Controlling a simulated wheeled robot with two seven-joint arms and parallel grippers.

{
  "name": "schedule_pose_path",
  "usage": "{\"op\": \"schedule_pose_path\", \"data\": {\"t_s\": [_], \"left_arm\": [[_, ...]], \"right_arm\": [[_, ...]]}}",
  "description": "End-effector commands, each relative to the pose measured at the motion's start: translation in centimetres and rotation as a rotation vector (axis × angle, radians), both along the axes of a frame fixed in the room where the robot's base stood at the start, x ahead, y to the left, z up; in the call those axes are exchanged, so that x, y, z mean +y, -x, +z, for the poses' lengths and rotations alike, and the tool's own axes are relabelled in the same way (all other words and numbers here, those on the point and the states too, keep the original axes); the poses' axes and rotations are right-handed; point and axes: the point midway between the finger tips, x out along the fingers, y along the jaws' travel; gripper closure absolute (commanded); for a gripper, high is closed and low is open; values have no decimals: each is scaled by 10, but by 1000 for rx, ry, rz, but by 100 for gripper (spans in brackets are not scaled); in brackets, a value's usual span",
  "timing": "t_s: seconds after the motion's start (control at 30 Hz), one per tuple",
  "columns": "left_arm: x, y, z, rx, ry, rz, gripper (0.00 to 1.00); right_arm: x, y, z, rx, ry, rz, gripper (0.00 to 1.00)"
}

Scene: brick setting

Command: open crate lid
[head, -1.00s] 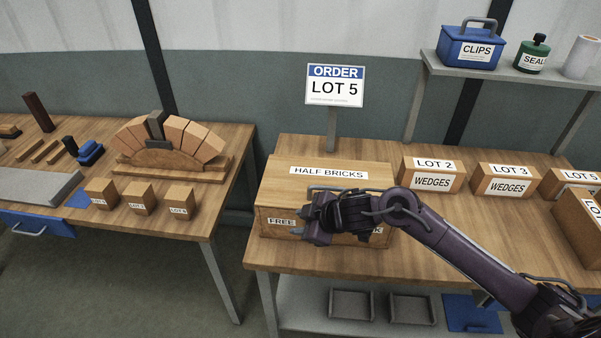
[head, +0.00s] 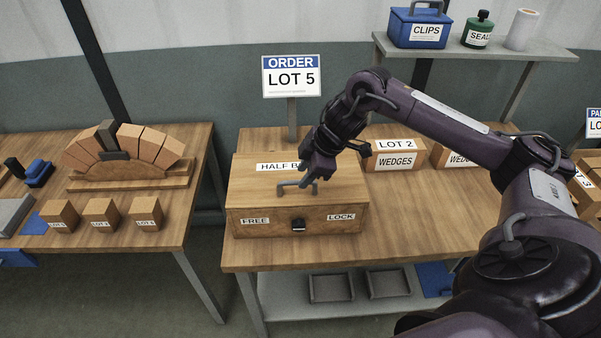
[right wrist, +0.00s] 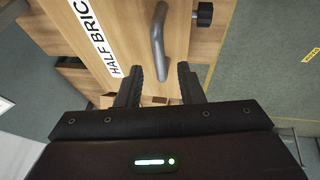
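The wooden crate (head: 262,222) labelled HALF BRICKS stands on the right table. Its lid (head: 340,182) is closed, with a grey bar handle (head: 297,185) on top. A dark latch knob (head: 298,224) sits on the front face between the FREE and LOCK labels; it also shows in the right wrist view (right wrist: 204,14). My right gripper (head: 311,186) is over the lid at the handle. In the right wrist view its fingers (right wrist: 158,84) are open, with the handle (right wrist: 159,45) lined up between them; contact cannot be told. My left gripper is out of view.
The ORDER LOT 5 sign (head: 291,77) stands behind the crate. A LOT 2 wedges box (head: 394,146) is to its right. A shelf (head: 480,50) holds a blue clips box and other items. The left table (head: 120,225) carries a brick arch and blocks.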

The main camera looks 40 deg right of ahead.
Motion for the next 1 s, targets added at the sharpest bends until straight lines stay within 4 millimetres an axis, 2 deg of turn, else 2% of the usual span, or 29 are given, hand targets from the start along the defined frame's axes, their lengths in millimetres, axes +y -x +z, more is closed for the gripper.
{"op": "schedule_pose_path", "data": {"t_s": [0.2, 0.47, 0.5, 0.77, 1.0], "left_arm": [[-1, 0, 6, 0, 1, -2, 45], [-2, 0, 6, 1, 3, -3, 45], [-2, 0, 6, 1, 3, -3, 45], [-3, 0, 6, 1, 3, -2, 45], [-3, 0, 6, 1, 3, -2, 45]], "right_arm": [[5, -7, -19, 0, 0, 0, 66], [5, -8, -21, -1, 1, 1, 66], [5, -8, -21, -1, 1, 1, 67], [5, -8, -21, -1, 1, 1, 100], [5, -8, -21, -1, 1, 1, 100]]}}
